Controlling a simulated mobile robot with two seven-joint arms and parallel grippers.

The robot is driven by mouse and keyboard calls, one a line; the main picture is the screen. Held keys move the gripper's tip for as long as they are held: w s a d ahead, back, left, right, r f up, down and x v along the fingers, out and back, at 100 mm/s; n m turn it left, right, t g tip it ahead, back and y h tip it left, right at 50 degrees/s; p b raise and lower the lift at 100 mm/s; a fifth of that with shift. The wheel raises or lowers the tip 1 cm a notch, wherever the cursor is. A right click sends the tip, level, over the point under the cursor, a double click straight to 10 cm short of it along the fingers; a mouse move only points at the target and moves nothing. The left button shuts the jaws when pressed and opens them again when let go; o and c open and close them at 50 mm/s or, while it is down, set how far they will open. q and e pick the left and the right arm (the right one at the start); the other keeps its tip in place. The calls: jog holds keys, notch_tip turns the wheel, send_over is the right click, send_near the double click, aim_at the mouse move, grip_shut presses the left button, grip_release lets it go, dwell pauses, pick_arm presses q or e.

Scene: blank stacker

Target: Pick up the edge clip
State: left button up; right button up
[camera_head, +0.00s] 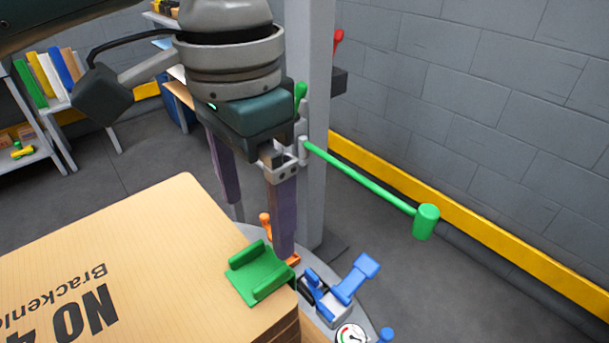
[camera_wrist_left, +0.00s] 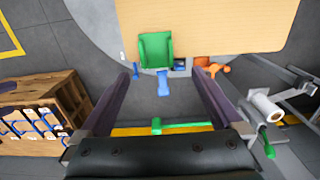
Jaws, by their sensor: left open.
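The green edge clip (camera_head: 258,272) sits on the near right corner of a pale wooden stack (camera_head: 150,230) with dark lettering. It has two raised ribs. In the left wrist view the clip (camera_wrist_left: 156,50) lies at the stack's edge, ahead of the fingertips. My left gripper (camera_head: 258,228) is open and empty, pointing down above and behind the clip in the head view. Its two purple fingers also show in the left wrist view (camera_wrist_left: 160,78), with a wide gap between them and the clip apart from both. My right gripper is not in view.
A blue lever clamp (camera_head: 355,280) and a dial gauge (camera_head: 350,336) stand right of the clip. An orange handle (camera_head: 265,226) is close behind it. A green lever (camera_head: 370,182) reaches out from a grey post (camera_head: 314,180). Shelves (camera_wrist_left: 40,115) stand farther off.

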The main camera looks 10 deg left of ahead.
aim_at(264, 269)
pick_arm(q)
jog(key=f, duration=0.2)
jog(key=f+b, duration=0.1)
jog(key=f, duration=0.2)
jog(key=f+b, duration=0.1)
jog(key=f, duration=0.1)
jog(key=shift+s+d+f, duration=0.1)
jog(key=shift+s+f, duration=0.1)
jog(key=shift+s, duration=0.1)
jog(key=c, duration=1.3)
jog(key=shift+r, duration=0.1)
notch_tip(264, 269, up, 20)
jog(key=p, duration=0.5)
jog(key=shift+p, duration=0.35)
